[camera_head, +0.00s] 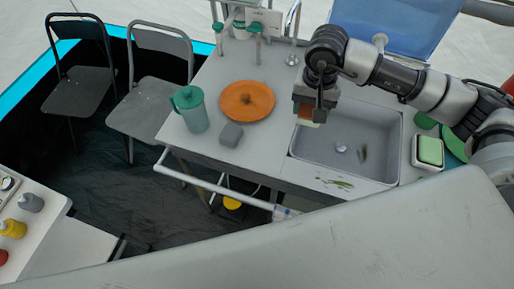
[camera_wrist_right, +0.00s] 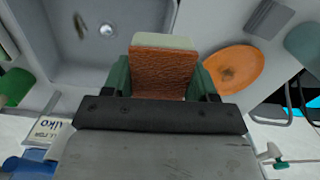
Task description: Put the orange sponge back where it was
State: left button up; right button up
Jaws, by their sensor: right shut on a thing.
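The orange sponge (camera_wrist_right: 162,72) is held between the green-padded fingers of my right gripper (camera_wrist_right: 160,82) in the right wrist view. It has an orange-brown rough face and a pale edge. In the head view my right gripper (camera_head: 312,108) points down over the left rear part of the sink (camera_head: 345,143), and the sponge (camera_head: 307,118) shows below the fingers. My left gripper is not in view.
An orange plate (camera_head: 247,101) with a dirty spot, a grey block (camera_head: 231,135) and a green-lidded jug (camera_head: 190,109) stand left of the sink. A green-topped sponge (camera_head: 429,151) and green dishes (camera_head: 453,144) lie right of it. Food scraps (camera_head: 335,183) lie on the front rim.

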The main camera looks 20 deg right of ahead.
jog(key=shift+s+d+f+m, duration=0.2)
jog(key=shift+s+f, duration=0.25)
jog(key=shift+f, duration=0.15)
jog(key=shift+s+d+f+m, duration=0.2)
jog(key=shift+s+f, duration=0.25)
jog(key=shift+f, duration=0.15)
jog(key=shift+a+f, duration=0.25)
jog(key=shift+a, duration=0.05)
jog(key=p, duration=0.4)
send_over(264, 148)
notch_tip(264, 148, down, 7)
jog(key=shift+s+r, duration=0.1)
jog(key=shift+r, duration=0.05)
notch_tip(264, 148, down, 3)
jog(key=shift+f+p, duration=0.1)
jog(key=shift+p, duration=0.4)
jog(key=shift+f, duration=0.45)
